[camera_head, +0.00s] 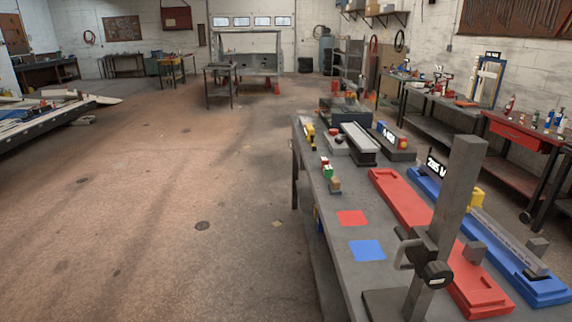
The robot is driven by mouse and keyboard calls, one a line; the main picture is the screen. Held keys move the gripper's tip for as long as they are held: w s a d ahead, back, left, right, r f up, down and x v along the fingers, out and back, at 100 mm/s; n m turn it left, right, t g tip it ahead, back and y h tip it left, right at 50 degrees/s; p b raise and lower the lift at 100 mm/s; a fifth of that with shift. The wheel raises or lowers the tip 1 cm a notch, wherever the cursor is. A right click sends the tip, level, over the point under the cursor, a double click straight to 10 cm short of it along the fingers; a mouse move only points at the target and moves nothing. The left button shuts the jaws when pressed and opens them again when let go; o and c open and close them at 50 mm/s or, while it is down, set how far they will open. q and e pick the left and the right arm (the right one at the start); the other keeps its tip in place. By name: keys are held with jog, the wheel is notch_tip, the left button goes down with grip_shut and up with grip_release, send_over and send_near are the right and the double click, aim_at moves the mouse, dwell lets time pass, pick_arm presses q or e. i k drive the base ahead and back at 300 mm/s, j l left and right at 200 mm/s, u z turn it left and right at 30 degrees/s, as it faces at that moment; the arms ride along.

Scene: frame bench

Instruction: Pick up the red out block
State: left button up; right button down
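The grey bench (337,240) stands at the right of the head view. A small red block (324,161) is near its left edge, close to a small green-and-white block (328,171) and a brownish block (335,186). I cannot tell for certain which red piece is the out block. A long red tray-like piece (400,200) lies further right on the bench, partly hidden by a grey upright post. A flat red square (352,217) lies nearer, with a flat blue square (367,250) below it. Neither of my grippers is in view.
The tall grey post (456,195) with a dark knob rises from the bench's near side. A long blue tray (540,290) lies at the right. Grey blocks and a yellow item (308,132) stand at the far end. The floor (180,210) to the left is open.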

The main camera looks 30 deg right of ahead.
aim_at(324, 160)
jog(key=i+j+z, duration=0.15)
jog(key=i+j, duration=0.65)
jog(key=i, duration=0.15)
jog(key=i+z, duration=0.4)
jog(key=i, duration=0.25)
jog(key=i+j+z, duration=0.1)
jog(key=i+z, duration=0.3)
jog(key=i, duration=0.25)
